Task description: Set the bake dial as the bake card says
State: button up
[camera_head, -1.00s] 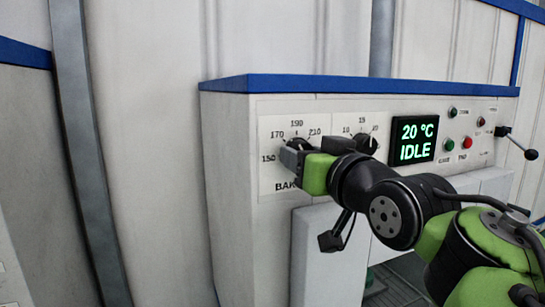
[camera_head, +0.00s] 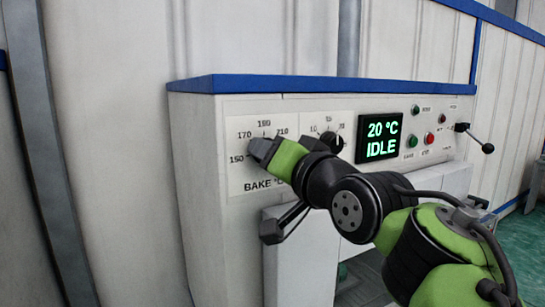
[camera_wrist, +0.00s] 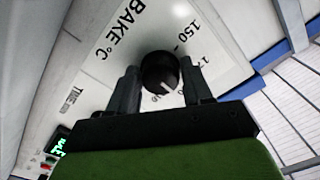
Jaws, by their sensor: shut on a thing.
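The bake dial (camera_wrist: 160,72) is a round black knob with a short white mark, on a white plate lettered BAKE °C. In the wrist view my gripper (camera_wrist: 160,84) has one dark finger on each side of it, shut on it. The mark points to the lower right there, on the side of 170 and the numbers beyond; the exact number is unclear. In the head view my gripper (camera_head: 262,150) hides the dial, with 150, 170, 190 and 210 printed around it. I see no bake card.
A second black dial (camera_head: 331,141) with its own scale is just right of my gripper. Further right are a display (camera_head: 382,138) reading 20 °C IDLE, green and red buttons (camera_head: 429,138) and a lever (camera_head: 476,138). A pale box (camera_head: 305,255) juts out below.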

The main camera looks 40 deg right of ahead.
dwell(0.3)
jog(key=o, duration=0.9)
jog(key=shift+o, duration=0.2)
jog(key=shift+s, duration=0.1)
jog(key=b+v, duration=0.1)
jog(key=v, duration=1.4)
jog(key=shift+s+a+b, duration=0.2)
jog(key=shift+s+b, duration=0.1)
